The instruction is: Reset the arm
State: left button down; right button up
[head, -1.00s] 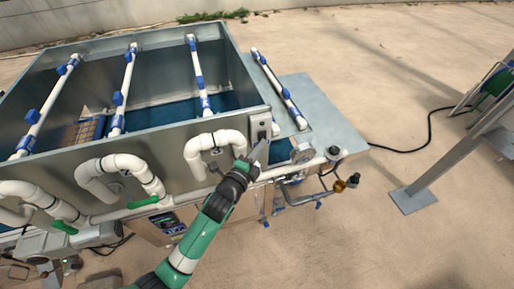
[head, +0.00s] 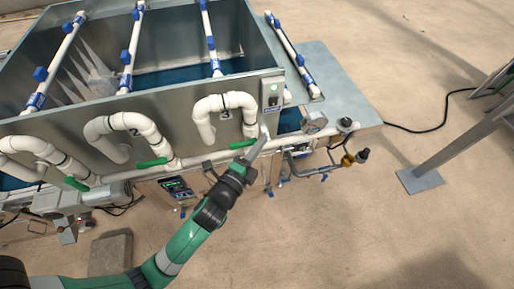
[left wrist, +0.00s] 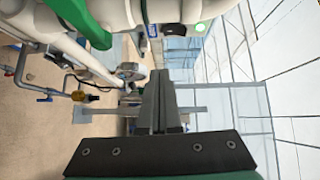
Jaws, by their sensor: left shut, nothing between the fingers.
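My left arm is green and black and reaches up from the lower left in the head view. Its left gripper (head: 256,150) is shut and empty. It is just in front of the grey metal tank (head: 170,100), close to the pipe numbered 3 (head: 222,102) and the control box (head: 272,93) on the tank's corner. In the left wrist view the shut gray fingers (left wrist: 160,100) point away from the camera, with a white pipe and green valve handle (left wrist: 80,22) near the top. My right gripper is not in view.
The pipe numbered 2 (head: 130,128) and green-handled valves line the tank's front. A round gauge (head: 314,122) and thin pipes with a brass fitting (head: 348,160) stick out at the right. A grey post (head: 465,140) stands further right. The floor in front is mostly clear.

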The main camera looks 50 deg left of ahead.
pick_arm(q)
jog(key=shift+v, duration=1.05)
jog(key=shift+f, duration=0.15)
